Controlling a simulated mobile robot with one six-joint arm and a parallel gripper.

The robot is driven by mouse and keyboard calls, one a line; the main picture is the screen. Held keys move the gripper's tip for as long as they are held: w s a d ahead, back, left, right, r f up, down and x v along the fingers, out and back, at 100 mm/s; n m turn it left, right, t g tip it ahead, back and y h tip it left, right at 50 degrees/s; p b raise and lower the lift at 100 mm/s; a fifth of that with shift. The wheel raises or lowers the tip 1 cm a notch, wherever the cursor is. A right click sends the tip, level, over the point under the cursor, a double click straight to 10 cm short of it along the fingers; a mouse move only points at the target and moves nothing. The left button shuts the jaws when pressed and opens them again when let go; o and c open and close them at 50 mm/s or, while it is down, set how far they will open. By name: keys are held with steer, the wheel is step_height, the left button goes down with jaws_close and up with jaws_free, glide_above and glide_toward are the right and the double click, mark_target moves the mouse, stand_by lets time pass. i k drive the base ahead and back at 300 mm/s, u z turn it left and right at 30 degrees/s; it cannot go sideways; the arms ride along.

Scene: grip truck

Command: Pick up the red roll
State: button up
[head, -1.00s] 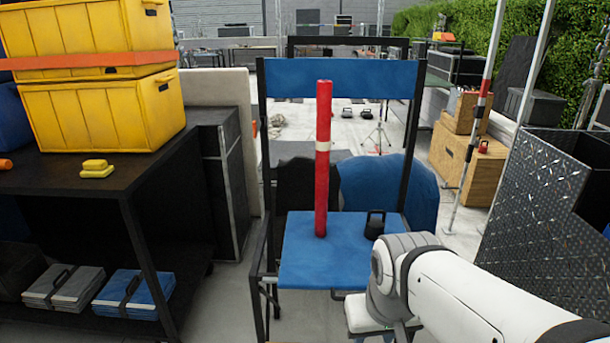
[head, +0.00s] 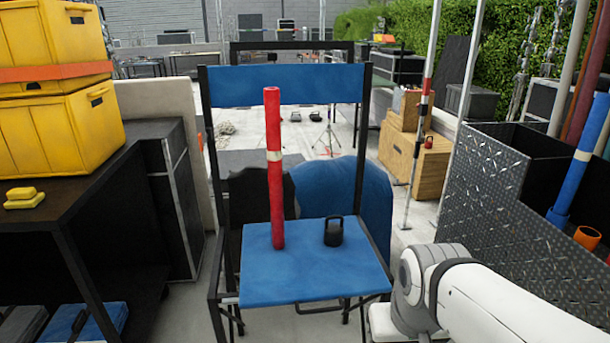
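The red roll (head: 273,185) stands upright on the blue seat of a folding chair (head: 315,273), left of the seat's middle. It is a long thin tube with a pale band around its middle, and its top reaches up in front of the blue backrest. A small black kettlebell-shaped object (head: 333,232) sits on the seat to the right of the roll, apart from it. My white and grey arm shows at the lower right, to the right of the chair and clear of the roll. My gripper is not visible.
A dark table (head: 75,185) with yellow crates (head: 65,130) stands at the left. A diamond-plate bin (head: 480,195) at the right holds several tubes, one of them blue (head: 580,165). Wooden boxes (head: 415,158) and a striped pole (head: 420,140) stand behind, right of the chair.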

mark_target(272, 94)
steer(key=z, duration=2.75)
steer(key=k, duration=2.05)
steer(key=u, duration=1.8)
steer(key=i, duration=1.25)
